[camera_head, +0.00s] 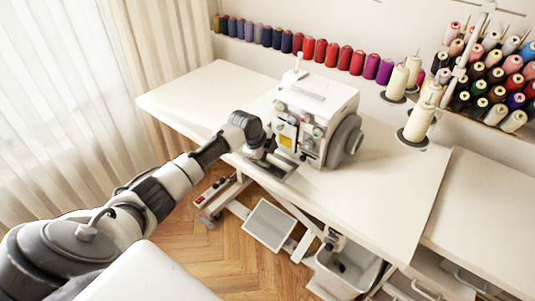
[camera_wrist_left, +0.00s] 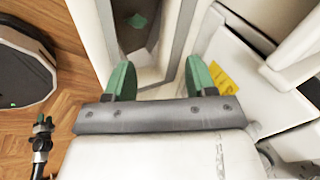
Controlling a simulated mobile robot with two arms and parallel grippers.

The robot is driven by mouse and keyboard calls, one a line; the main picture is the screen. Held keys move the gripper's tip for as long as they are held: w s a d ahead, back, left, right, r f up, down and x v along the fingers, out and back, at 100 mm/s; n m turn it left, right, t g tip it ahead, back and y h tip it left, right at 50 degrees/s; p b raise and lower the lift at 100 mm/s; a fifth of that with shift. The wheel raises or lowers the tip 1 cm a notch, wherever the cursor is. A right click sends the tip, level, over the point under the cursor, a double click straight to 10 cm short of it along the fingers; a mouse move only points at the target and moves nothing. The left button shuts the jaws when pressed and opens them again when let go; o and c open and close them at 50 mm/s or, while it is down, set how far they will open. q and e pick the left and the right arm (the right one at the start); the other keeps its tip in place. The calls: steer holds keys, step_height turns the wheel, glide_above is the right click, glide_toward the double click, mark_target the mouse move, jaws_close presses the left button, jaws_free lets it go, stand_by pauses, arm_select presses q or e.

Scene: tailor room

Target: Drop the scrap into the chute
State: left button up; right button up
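My left gripper (camera_wrist_left: 159,80) has green fingertips spread well apart, with nothing held between them in the left wrist view. In the head view the left gripper (camera_head: 262,153) is at the table's front edge, just in front of the white sewing machine (camera_head: 318,110). A grey-walled channel (camera_wrist_left: 182,40), which looks like the chute, lies just beyond the fingertips. A small green piece (camera_wrist_left: 137,20), perhaps the scrap, shows at the channel's far end. Another small green patch (camera_wrist_left: 28,79) shows inside a dark rounded shape at the left.
The white table (camera_head: 385,195) is mostly clear around the machine. Thread cones (camera_head: 418,122) stand at its right. A light-coloured bin (camera_head: 340,275) and a pedal (camera_head: 268,224) are below on the wooden floor. Spools line the back wall.

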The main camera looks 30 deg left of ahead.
arm_select(q)
steer(key=v, duration=1.1)
steer(key=shift+f, duration=0.1)
stand_by(1.0)
